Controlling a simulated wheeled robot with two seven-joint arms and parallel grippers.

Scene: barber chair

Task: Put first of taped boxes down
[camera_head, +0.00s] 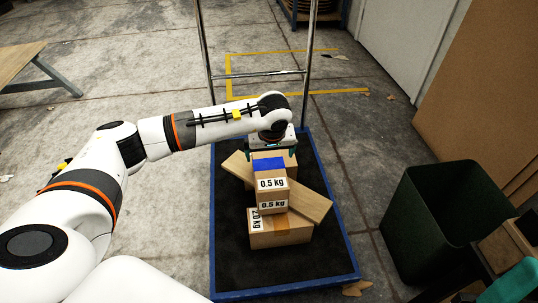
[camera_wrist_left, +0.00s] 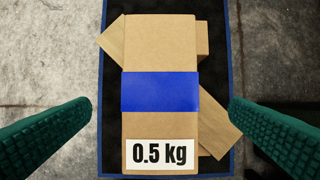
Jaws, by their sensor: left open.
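A cardboard box with blue tape (camera_head: 270,166) and a 0.5 kg label tops a stack on the cart in the head view. The same taped box (camera_wrist_left: 160,55) fills the middle of the left wrist view. My left gripper (camera_head: 272,153) is open at its far end; in the wrist view its green fingers stand apart on either side, with gaps to the box. At the lower right edge, a green finger of what looks like my right gripper (camera_head: 515,281) shows beside a brown box (camera_head: 506,246); whether it grips it is unclear.
The blue-edged cart (camera_head: 230,280) has bare dark space in front. A green bin (camera_head: 405,215) stands right of it.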

